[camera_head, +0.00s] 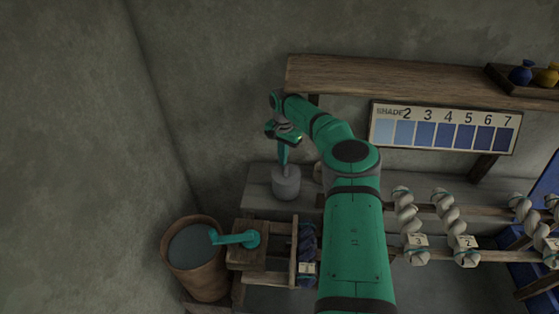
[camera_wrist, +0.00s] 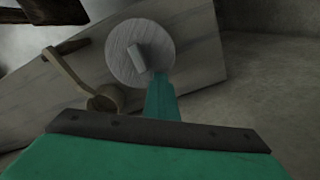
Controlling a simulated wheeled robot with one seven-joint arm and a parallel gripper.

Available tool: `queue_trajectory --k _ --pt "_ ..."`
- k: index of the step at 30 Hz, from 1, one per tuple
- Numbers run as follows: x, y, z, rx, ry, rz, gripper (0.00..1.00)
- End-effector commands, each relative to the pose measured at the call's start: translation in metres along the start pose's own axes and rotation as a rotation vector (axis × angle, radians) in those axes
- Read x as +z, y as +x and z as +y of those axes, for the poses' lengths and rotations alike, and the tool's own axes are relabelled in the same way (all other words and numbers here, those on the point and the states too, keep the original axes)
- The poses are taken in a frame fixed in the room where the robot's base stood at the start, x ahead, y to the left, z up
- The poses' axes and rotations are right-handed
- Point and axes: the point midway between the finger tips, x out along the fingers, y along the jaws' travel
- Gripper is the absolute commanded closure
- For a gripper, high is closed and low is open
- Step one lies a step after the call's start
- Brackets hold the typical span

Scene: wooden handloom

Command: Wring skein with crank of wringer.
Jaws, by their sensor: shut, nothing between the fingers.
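The wringer (camera_head: 248,258) is a wooden frame at the lower left in the head view. Its teal crank (camera_head: 235,239) points left, toward the bucket. A dark blue twisted skein (camera_head: 307,240) with a pale tag is at the wringer's right end. My gripper (camera_head: 283,163) is up and to the right of the crank, apart from it, pointing down over a grey cylinder (camera_head: 286,184) on the bench. In the wrist view, my gripper (camera_wrist: 157,78) is shut and empty near the knob on the cylinder's round top (camera_wrist: 123,58). The crank is outside the wrist view.
A wooden bucket (camera_head: 213,290) stands left of the wringer. A bench (camera_head: 259,185) runs behind it, under a wooden shelf (camera_head: 330,72). Several pale skeins (camera_head: 406,212) hang at right, below a shade chart (camera_head: 445,128). A ladle-like thing (camera_wrist: 72,80) lies beside the cylinder.

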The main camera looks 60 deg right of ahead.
Motion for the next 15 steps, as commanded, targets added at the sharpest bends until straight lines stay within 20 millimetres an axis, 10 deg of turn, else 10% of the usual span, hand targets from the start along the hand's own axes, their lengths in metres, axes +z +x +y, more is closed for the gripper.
queue_trajectory --k 15 --pt "-0.021 0.001 0.001 0.000 -0.005 -0.001 1.00"
